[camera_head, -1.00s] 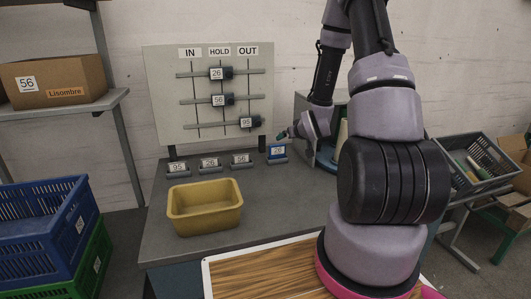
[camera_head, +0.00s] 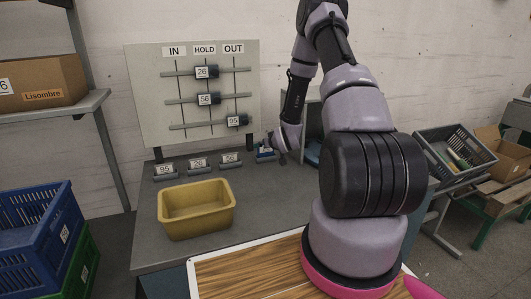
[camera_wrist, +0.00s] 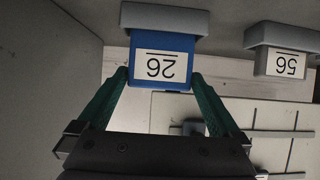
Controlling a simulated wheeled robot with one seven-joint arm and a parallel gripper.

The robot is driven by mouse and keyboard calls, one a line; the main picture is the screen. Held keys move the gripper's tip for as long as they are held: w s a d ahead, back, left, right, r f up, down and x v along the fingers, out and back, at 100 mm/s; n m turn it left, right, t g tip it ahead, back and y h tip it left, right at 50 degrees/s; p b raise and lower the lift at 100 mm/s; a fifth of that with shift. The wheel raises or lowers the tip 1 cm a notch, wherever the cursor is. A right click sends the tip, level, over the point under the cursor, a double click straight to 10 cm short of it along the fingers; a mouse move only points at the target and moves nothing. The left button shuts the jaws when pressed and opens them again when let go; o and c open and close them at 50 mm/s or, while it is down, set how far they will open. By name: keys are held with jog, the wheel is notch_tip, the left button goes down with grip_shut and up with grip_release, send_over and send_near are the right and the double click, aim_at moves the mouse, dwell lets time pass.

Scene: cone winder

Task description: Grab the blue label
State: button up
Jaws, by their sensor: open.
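The blue label (camera_wrist: 161,61), marked 26, sits in a grey holder (camera_wrist: 164,18) and appears upside down in the wrist view. In the head view the blue label (camera_head: 265,153) is at the right end of the row of labels, partly hidden by my gripper. My gripper (camera_wrist: 158,78) is open, with its two green fingers on either side of the label's lower part. I cannot tell whether the fingers touch it. In the head view my gripper (camera_head: 271,145) is at the label, small and partly hidden.
Grey-held labels 95 (camera_head: 164,171), 26 (camera_head: 198,163) and 56 (camera_head: 230,159) stand left of the blue one. A yellow bin (camera_head: 197,208) is in front of them on the grey bench. A board (camera_head: 150,90) with sliding tags stands behind.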

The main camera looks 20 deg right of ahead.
jog(key=shift+w+f, duration=0.3)
jog(key=shift+w, duration=0.25)
jog(key=c, duration=1)
jog(key=shift+r, duration=0.15)
